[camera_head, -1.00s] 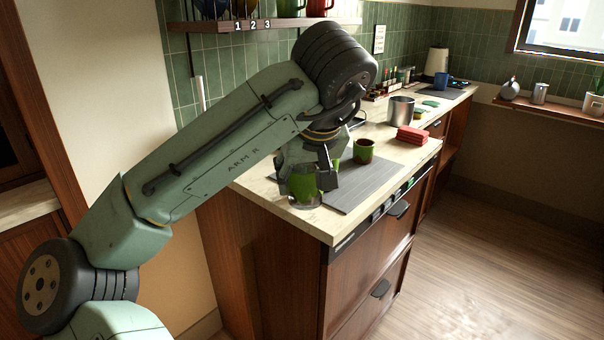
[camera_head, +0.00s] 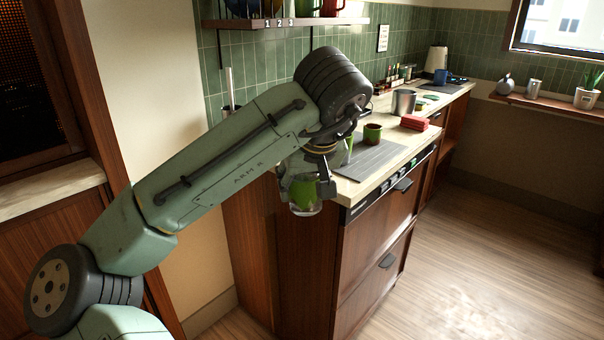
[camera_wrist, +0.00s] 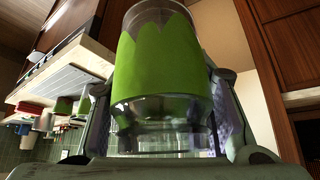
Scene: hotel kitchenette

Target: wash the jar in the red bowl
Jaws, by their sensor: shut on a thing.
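The jar (camera_head: 305,195) is clear glass with a green zigzag-edged band. It hangs in my gripper (camera_head: 307,181) just off the near left end of the counter. In the wrist view the jar (camera_wrist: 160,65) fills the middle, with a finger on each side of it. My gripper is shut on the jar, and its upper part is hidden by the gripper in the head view. I see no red bowl in these views.
The counter (camera_head: 440,103) holds a grey ribbed mat (camera_head: 375,163), a dark-rimmed green cup (camera_head: 372,133), a metal pot (camera_head: 403,102) and a red folded stack (camera_head: 414,122). Another worktop (camera_head: 50,195) lies at left. Open floor (camera_head: 480,270) is at right.

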